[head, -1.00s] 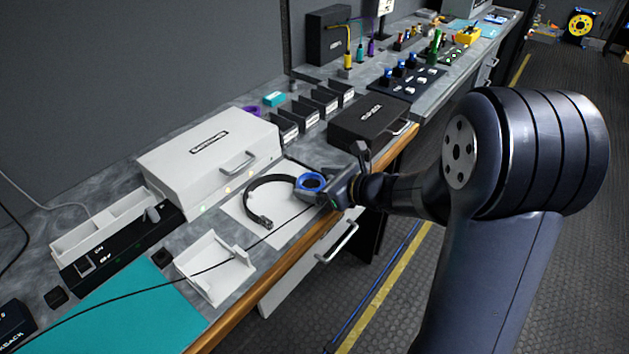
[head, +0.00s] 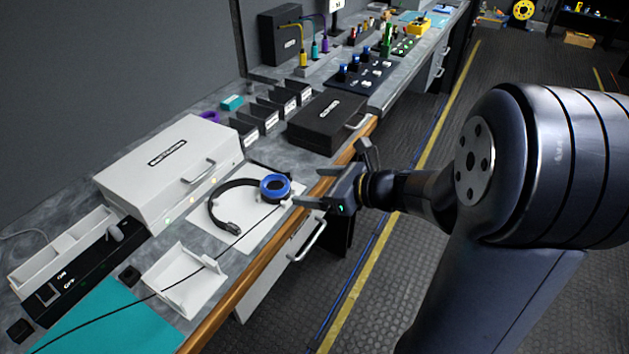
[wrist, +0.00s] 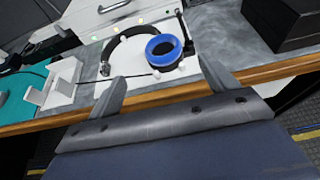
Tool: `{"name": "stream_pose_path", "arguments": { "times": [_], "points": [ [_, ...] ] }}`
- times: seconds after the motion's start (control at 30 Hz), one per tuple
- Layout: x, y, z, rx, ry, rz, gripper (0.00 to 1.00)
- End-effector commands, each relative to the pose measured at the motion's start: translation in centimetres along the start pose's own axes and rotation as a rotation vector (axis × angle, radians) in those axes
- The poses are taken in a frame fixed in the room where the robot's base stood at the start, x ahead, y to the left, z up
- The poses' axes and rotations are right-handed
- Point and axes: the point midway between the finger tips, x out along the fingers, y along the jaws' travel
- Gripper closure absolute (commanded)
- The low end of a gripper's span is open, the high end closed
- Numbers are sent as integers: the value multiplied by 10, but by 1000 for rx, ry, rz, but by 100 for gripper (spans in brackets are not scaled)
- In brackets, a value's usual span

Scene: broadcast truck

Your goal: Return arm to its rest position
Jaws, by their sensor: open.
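My gripper (head: 308,187) is open and empty at the wooden front edge of the bench, just right of the headset. In the wrist view its two fingers (wrist: 163,85) are spread wide with nothing between them. A black headset (head: 218,198) with a blue ear cushion (head: 275,188) lies on a white mat (head: 252,230) on the bench. It also shows beyond the fingertips in the wrist view (wrist: 120,38), apart from them. My arm extends from the right side of the head view.
A white case (head: 150,185) and a black case (head: 325,120) stand on the bench. A white holder (head: 185,280) sits front left, with a dark cable crossing it. Black bins (head: 270,112) line the back. The floor aisle (head: 440,130) on the right is clear.

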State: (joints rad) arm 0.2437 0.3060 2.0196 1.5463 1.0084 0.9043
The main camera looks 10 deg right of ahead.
Motion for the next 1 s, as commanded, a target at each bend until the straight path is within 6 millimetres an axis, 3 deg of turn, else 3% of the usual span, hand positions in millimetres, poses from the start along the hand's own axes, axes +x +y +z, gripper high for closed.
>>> {"name": "stream_pose_path", "arguments": {
  "times": [0.27,0.6,0.8,1.0],
  "points": [
    [20,0,-1,1,0,4,19],
    [83,0,-2,2,3,4,19],
    [111,0,-2,3,4,2,19],
    [106,-1,5,4,4,-1,19]
  ]
}}
